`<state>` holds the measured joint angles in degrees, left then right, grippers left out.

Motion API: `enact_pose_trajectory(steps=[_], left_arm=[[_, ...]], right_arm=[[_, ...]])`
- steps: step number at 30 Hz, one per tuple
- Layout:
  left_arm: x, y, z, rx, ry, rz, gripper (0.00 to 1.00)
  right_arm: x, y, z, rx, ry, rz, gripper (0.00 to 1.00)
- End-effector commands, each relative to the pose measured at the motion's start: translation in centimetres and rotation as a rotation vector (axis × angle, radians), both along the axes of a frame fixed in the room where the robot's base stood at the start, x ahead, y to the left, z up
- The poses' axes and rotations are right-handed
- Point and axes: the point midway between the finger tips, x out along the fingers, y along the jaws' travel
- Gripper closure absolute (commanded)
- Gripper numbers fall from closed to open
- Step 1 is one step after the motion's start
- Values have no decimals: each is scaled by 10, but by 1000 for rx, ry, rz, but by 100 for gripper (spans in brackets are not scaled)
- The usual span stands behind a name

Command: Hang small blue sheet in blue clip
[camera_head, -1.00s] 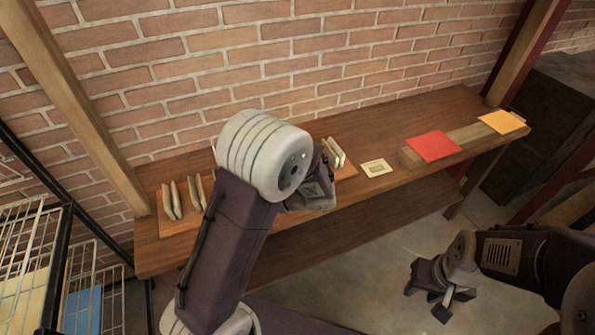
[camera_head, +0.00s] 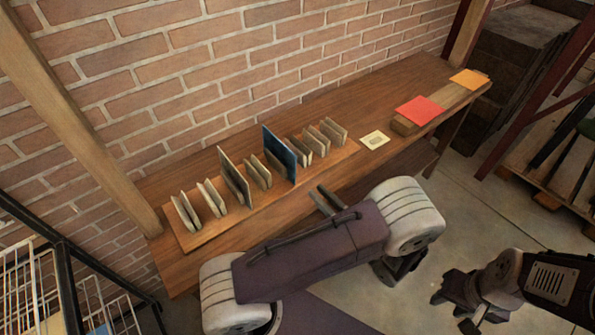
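A blue sheet (camera_head: 278,155) stands upright among the clips on a wooden board (camera_head: 190,241) on the table. The beige clips (camera_head: 212,198) are pairs of upright plates; no plainly blue clip can be picked out. My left gripper (camera_head: 326,201) shows as two narrow fingers, apart and empty, just in front of the board; its body is hidden behind my arm. My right gripper (camera_head: 455,312) is at the lower right, over the floor, fingers apart, with nothing between them.
A small cream card (camera_head: 374,139), a red sheet (camera_head: 419,110) and an orange sheet (camera_head: 469,79) lie to the right on the table (camera_head: 345,95). Wire racks (camera_head: 105,300) stand at the lower left, with a bit of blue inside. A brick wall closes off the back.

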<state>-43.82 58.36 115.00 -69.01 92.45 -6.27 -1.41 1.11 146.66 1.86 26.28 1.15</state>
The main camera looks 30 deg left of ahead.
Motion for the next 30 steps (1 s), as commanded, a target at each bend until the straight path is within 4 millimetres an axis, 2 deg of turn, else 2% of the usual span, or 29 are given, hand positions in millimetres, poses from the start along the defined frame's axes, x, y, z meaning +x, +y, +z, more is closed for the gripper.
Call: enact_pose_trajectory(steps=[5, 15, 18, 24, 30], left_arm=[[4, 12, 0, -1, 0, 5, 83], [26, 68, -1, -1, 0, 8, 83], [32, 80, 1, -1, -1, 7, 83], [38, 92, 1, -1, -1, 4, 83], [38, 93, 0, -1, -1, 3, 83]], right_arm=[[0, 0, -2, 0, 0, 0, 62], [0, 0, -10, 0, 0, 0, 62], [0, 0, -6, 0, 0, 0, 62], [0, 0, -5, 0, 0, 0, 62], [0, 0, -5, 0, 0, 0, 62]])
